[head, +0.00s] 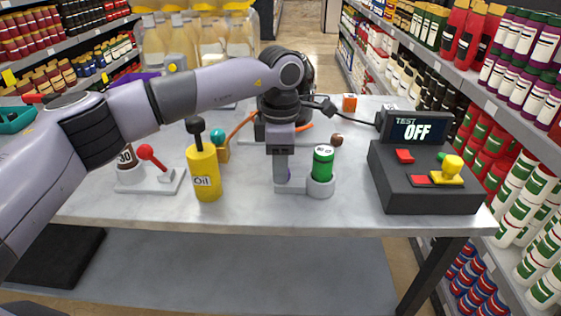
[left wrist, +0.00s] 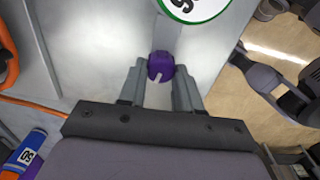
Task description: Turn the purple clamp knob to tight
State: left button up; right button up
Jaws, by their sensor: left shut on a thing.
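The purple clamp knob (left wrist: 160,66) sits between the fingertips of my left gripper (left wrist: 159,80) in the left wrist view. A pale pointer mark on it points down toward the gripper's palm. In the head view my left gripper (head: 282,172) points down over the knob and hides nearly all of it. The fingers are shut on the knob. A green canister (head: 323,160) stands upright in a grey holder (head: 321,187) just right of the gripper; its white lid also shows in the left wrist view (left wrist: 193,8). My right gripper is not in view.
On the table (head: 235,214), a yellow oil can (head: 205,175) and a red-knobbed lever stand (head: 150,180) are left of the gripper. A black test box (head: 425,180) reading "TEST OFF" is at the right. The front table strip is clear.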

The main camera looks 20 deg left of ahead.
pick_arm(q)
jog(key=shift+w+m, duration=0.1)
jog(key=shift+m, duration=1.7)
jog(key=o, duration=1)
jog(key=shift+o, duration=0.2)
jog(key=shift+r, duration=3.65)
